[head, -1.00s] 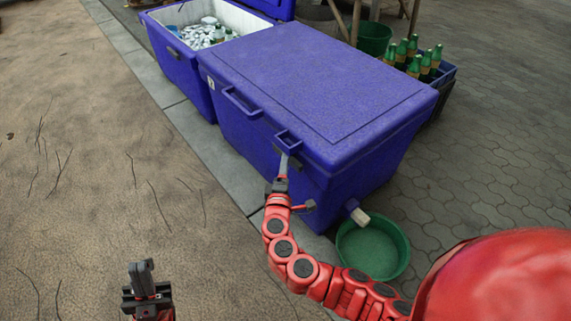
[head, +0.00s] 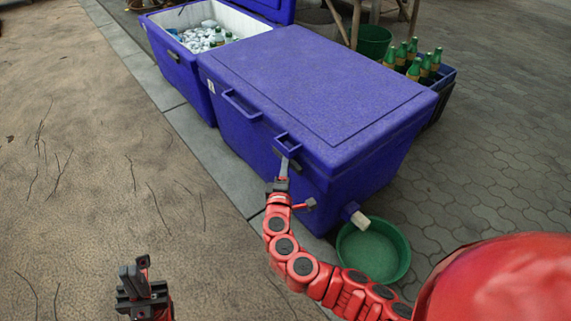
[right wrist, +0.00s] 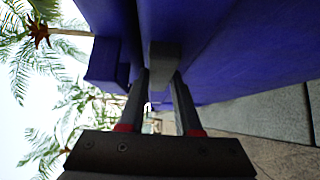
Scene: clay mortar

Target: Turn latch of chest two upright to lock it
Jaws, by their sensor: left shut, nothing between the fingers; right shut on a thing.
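The closed blue chest (head: 300,95) stands in the middle of the head view, its lid down. My right gripper (head: 284,166) is at its front, just below the lid's right handle loop (head: 288,142). In the right wrist view my right gripper (right wrist: 160,95) is shut on a small grey latch (right wrist: 163,52) beside the blue wall. The fingers partly hide the latch, and its exact angle is hard to tell. My left gripper (head: 138,270) is shut and empty over the brown ground at lower left, away from the chest.
A second blue chest (head: 180,72) stands open behind, with ice and bottles inside. A green basin (head: 372,252) sits below the drain spout (head: 357,215). A crate of green bottles (head: 440,85) is at the back right. The ground at left is clear.

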